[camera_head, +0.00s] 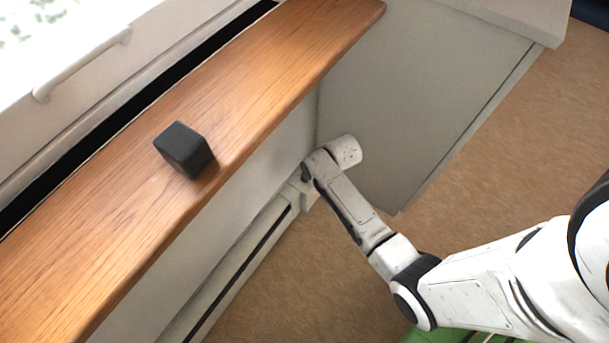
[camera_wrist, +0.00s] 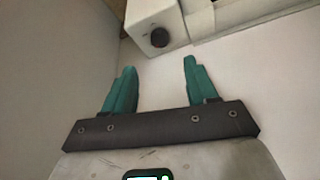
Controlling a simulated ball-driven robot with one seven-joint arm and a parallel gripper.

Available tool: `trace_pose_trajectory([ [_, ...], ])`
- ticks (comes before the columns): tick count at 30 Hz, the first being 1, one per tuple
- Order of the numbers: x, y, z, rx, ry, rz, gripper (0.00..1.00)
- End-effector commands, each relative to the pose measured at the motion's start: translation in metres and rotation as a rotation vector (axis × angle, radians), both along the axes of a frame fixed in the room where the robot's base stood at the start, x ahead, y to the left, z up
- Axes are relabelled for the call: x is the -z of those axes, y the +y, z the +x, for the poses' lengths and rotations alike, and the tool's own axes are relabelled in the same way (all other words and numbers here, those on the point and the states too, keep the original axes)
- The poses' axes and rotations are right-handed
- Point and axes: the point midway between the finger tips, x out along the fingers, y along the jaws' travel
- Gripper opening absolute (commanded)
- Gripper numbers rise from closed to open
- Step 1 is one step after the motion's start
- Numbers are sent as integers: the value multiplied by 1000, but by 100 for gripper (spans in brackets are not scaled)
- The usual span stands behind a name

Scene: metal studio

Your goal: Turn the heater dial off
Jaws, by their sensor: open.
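The heater dial (camera_wrist: 160,37) is a small dark round knob with a reddish mark. It sits on the end face of a white heater end box (camera_wrist: 146,14). In the wrist view my gripper (camera_wrist: 159,64) has two teal fingers spread apart with nothing between them. The dial lies just beyond the fingertips, roughly centred between them, and appears apart from both. In the head view the long white heater (camera_head: 240,265) runs low along the wall, and my arm reaches to its far end. My fingers and the dial are hidden there.
A wooden sill (camera_head: 235,75) runs above the heater, with a dark block (camera_head: 184,150) on it. A grey cabinet side panel (camera_head: 400,95) stands close beyond my wrist. The brown floor (camera_head: 310,290) in front of the heater is clear.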

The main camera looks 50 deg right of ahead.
Motion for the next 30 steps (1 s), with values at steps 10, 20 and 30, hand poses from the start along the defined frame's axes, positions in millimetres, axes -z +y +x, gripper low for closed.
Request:
trace_pose_trajectory([
  [10,45,-5,16,1,0,0,57],
  [20,91,-9,36,0,-1,0,57],
  [30,100,-10,40,0,0,0,57],
])
